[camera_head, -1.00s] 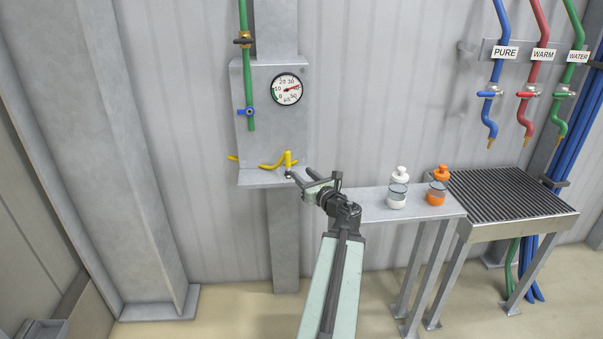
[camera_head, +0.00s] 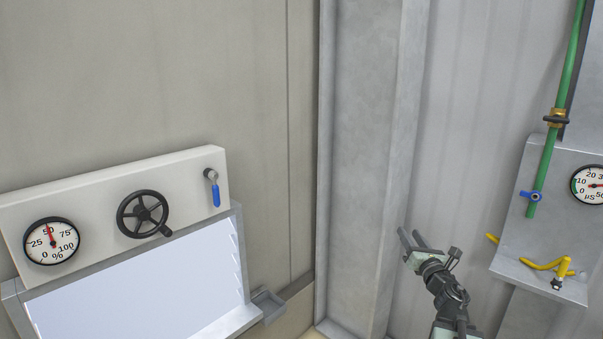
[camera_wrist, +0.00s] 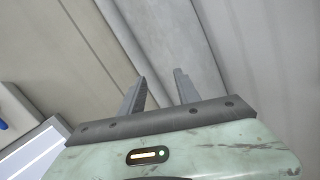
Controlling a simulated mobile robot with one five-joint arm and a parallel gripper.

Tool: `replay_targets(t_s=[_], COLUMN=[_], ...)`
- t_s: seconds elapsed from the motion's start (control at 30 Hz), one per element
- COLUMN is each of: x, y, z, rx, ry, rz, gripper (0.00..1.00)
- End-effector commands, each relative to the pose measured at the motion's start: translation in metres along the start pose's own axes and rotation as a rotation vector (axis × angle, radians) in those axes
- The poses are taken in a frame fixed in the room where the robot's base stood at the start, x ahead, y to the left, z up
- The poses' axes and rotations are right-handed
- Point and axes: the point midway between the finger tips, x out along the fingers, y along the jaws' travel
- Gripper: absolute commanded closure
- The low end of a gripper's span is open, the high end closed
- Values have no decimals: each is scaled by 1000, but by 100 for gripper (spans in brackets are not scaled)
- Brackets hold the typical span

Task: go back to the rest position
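My gripper (camera_head: 412,240) is raised in front of the grey column (camera_head: 362,150), left of the gauge panel in the head view. In the wrist view its two fingers (camera_wrist: 160,88) stand apart with nothing between them. It is open and empty, and the fingers touch nothing that I can see.
At right, a grey panel (camera_head: 515,215) carries a green pipe (camera_head: 545,165), a blue valve, a gauge (camera_head: 588,184) and a yellow hose (camera_head: 548,265) on its ledge. At left, a pale panel has a percent gauge (camera_head: 52,241), a black handwheel (camera_head: 143,214) and a blue-handled lever (camera_head: 215,190).

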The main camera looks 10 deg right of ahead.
Motion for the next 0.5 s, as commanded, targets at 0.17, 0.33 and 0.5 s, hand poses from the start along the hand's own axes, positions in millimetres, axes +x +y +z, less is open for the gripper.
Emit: replay_targets(t_s=[0.17, 0.33, 0.5], x=[53, 33, -43], y=[108, 170, 195], z=[-54, -172, -267], rx=[564, 1271, 1697], ry=[-9, 100, 145], rz=[-133, -574, -1132], gripper=[61, 61, 61])
